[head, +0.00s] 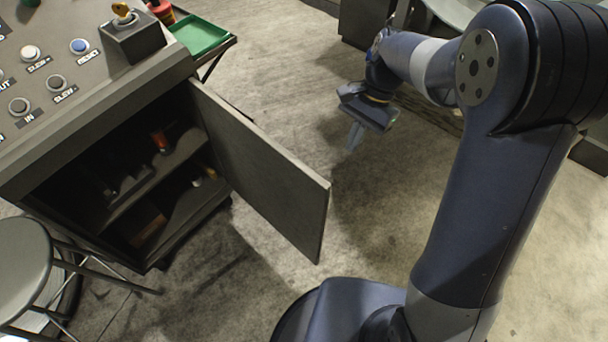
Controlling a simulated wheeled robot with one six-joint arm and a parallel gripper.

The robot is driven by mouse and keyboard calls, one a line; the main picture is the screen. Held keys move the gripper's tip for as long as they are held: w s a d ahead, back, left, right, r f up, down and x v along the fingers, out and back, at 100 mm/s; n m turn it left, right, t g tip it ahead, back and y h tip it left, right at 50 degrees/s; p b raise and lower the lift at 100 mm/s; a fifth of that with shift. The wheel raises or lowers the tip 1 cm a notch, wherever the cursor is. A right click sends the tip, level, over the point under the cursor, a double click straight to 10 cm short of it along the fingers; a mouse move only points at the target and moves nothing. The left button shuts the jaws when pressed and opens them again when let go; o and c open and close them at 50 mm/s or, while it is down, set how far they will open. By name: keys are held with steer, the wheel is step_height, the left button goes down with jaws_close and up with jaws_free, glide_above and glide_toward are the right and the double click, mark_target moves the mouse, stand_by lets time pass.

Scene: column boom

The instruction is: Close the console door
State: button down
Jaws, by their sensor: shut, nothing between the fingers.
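The console (120,90) stands at the left with buttons on its sloped top. Its grey door (270,180) is swung wide open, hinged at the cabinet's right front edge and reaching out toward the lower right. The shelved inside of the cabinet is exposed. My gripper (354,138) is shut and empty, pointing down to the right of the door's outer face. A clear gap of floor shows between my gripper and the door in the picture. The handle of the door, if any, does not show.
A stool (25,265) stands at the lower left, in front of the cabinet. A green tray (199,36) sits beside the console's right side. Small items lie on the cabinet shelves. Carpet (290,80) is clear behind the door and right of it.

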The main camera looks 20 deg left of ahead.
mark_target(327, 184)
steer(key=s+a+f, duration=0.1)
steer(key=s+f, duration=0.1)
steer(key=f, duration=0.1)
steer(key=s+a+f+b, duration=0.1)
steer(key=s+f, duration=0.1)
steer(key=f, duration=0.1)
steer(key=s+a+f, duration=0.1)
steer(key=s+f, duration=0.2)
steer(key=shift+a+f, duration=0.15)
steer(key=shift+a, duration=0.15)
steer(key=shift+s, duration=0.1)
